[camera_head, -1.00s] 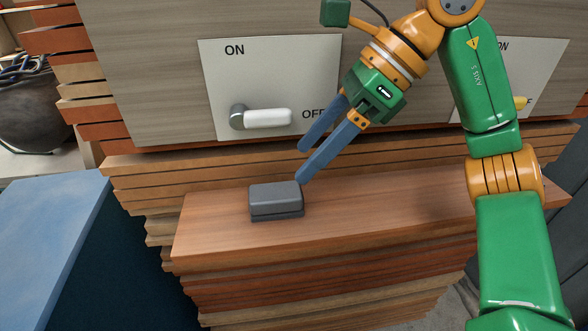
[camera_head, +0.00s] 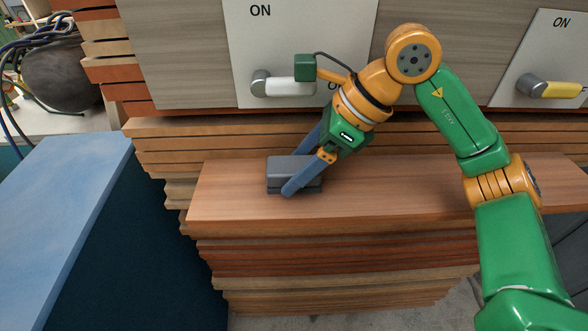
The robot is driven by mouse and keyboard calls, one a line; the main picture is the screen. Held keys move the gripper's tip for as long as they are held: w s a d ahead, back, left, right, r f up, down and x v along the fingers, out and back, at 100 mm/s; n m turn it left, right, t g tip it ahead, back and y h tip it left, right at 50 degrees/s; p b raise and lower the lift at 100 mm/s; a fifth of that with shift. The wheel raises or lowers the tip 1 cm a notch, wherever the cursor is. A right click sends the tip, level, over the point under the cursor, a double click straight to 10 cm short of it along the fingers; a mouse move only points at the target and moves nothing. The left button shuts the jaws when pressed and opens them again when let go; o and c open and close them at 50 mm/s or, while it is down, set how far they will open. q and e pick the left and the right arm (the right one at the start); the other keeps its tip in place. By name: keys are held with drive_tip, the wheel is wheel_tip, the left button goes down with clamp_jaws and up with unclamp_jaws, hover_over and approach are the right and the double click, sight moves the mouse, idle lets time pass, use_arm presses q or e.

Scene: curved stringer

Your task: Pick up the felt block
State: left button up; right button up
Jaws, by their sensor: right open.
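The felt block (camera_head: 288,165) is a dark grey, two-layered block lying flat on the wooden top of the plank stack (camera_head: 400,192). My right gripper (camera_head: 288,172) reaches down to it from the upper right. Its blue fingers are open, one on the near side of the block and the other toward its far side. The near finger covers part of the block's front. I cannot tell whether either finger touches it. My left gripper is not in view.
Behind the stack stands a panel with a white-handled lever (camera_head: 288,87) and a yellow-handled lever (camera_head: 552,90). A blue surface (camera_head: 65,190) lies at the left. The wooden top is clear to the right of the block.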

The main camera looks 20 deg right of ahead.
drive_tip(key=shift+a, duration=0.1)
drive_tip(key=c, duration=0.3)
clamp_jaws()
drive_tip(key=shift+r, duration=0.15)
